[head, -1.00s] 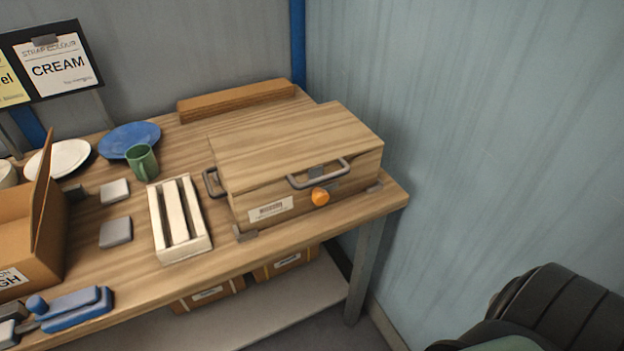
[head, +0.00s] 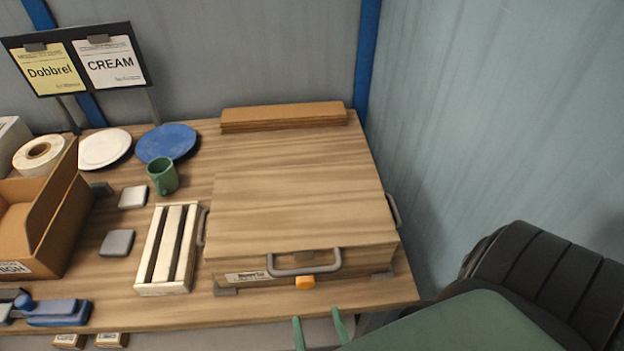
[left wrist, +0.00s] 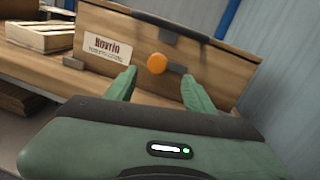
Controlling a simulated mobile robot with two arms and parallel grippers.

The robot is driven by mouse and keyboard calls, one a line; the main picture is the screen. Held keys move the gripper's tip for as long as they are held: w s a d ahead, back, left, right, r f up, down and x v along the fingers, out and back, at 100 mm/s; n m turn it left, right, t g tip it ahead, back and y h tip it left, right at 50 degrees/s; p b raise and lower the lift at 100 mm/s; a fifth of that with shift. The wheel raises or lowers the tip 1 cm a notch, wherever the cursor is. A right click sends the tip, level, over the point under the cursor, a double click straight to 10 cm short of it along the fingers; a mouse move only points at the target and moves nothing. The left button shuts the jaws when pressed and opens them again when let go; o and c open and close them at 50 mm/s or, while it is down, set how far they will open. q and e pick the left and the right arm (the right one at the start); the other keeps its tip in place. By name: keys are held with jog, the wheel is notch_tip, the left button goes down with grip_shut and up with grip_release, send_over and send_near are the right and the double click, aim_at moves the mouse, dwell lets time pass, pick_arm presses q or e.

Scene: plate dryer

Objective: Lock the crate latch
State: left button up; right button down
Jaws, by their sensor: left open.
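The wooden crate (head: 300,215) stands on the workbench with its lid down. A grey handle (head: 304,264) is on its front. The orange latch knob (head: 305,282) sits below the handle on the front face; it also shows in the left wrist view (left wrist: 157,63). My left gripper (head: 320,328) has green fingers and is open, just in front of the crate. In the left wrist view the knob appears beyond and between the fingertips (left wrist: 158,82), apart from them. My right gripper is in neither view.
A slatted wooden rack (head: 167,248) stands left of the crate. A green mug (head: 162,176), a blue plate (head: 166,142) and an open cardboard box (head: 45,222) are further left. A wooden board stack (head: 284,117) lies behind. The wall is close on the right.

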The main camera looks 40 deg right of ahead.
aim_at(307, 286)
pick_arm(q)
jog(key=x, duration=0.4)
jog(key=shift+w+a, duration=0.2)
jog(key=shift+w, duration=0.1)
jog(key=shift+x, duration=1)
jog(key=shift+w+d+f, duration=0.1)
jog(key=shift+w+d, duration=0.05)
jog(key=shift+d, duration=0.1)
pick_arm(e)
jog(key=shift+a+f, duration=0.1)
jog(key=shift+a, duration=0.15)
pick_arm(q)
grip_shut()
